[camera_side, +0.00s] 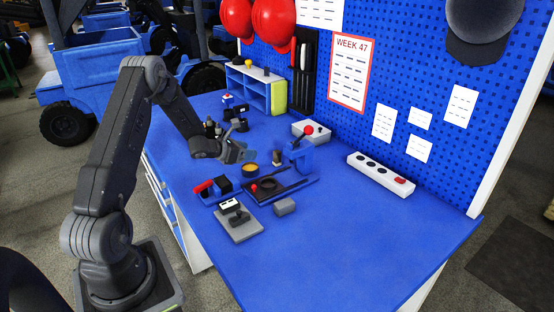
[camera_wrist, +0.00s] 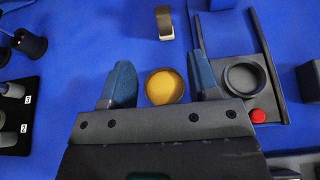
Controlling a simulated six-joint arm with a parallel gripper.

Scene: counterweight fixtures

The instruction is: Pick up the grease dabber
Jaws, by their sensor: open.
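A short upright piece with a dark body and a tan band (camera_side: 277,157), which looks like the grease dabber, stands on the blue bench behind a round tin (camera_side: 250,168) with yellow-orange contents. In the wrist view the banded piece (camera_wrist: 163,23) is near the top edge, beyond my fingertips. The tin (camera_wrist: 164,87) shows between my fingers in that view; I cannot tell the height gap. My gripper (camera_side: 237,153) is above the bench, left of the banded piece. In the wrist view its fingers (camera_wrist: 162,62) are apart with nothing held.
A black fixture with a ring and red button (camera_wrist: 242,76) lies right of the tin. Dark cups (camera_wrist: 30,42) are at left. A grey block (camera_side: 285,206) sits in front. The bench's front right is clear.

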